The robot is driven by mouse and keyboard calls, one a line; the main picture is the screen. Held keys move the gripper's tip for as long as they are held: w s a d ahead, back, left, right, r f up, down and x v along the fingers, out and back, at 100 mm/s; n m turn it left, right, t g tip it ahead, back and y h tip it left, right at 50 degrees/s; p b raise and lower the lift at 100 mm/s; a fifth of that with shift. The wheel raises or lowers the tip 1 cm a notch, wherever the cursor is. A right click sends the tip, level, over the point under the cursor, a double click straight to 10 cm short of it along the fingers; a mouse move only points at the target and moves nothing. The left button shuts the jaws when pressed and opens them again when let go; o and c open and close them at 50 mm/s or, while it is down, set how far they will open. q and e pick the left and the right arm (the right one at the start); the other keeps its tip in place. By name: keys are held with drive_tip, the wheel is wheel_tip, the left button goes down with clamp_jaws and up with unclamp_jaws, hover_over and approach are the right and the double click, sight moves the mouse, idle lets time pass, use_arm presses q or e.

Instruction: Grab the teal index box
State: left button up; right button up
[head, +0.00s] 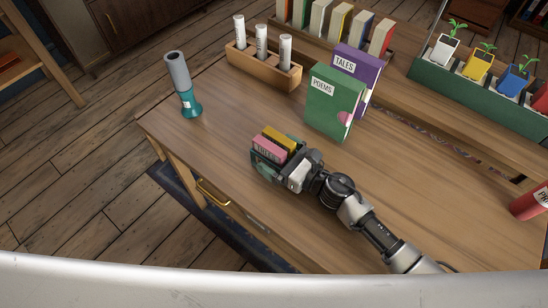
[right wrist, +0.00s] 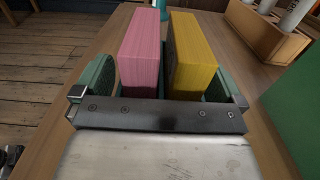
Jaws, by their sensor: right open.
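The teal index box (head: 293,139) is on the near left part of the table. A pink block (head: 267,148) with a white label and a yellow block (head: 279,138) stand upright side by side in it. My right gripper (head: 287,160) is open at the box, with its fingers on either side. In the right wrist view the pink block (right wrist: 140,55) and yellow block (right wrist: 190,55) stand between the spread fingers. The lower part of the box is hidden by my gripper, and I cannot tell whether the fingers touch it. My left gripper is not in view.
A green POEMS book (head: 330,105) and a purple TALES book (head: 362,65) stand just behind. A teal and grey cylinder (head: 190,104) stands at the left edge. A wooden rack (head: 250,70) holds white tubes. A green planter (head: 470,90) is at back right. The right foreground is mostly clear.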

drive_tip(key=shift+c, duration=0.3)
drive_tip(key=c, duration=0.7)
drive_tip(key=shift+c, duration=1)
drive_tip(key=shift+r, duration=0.2)
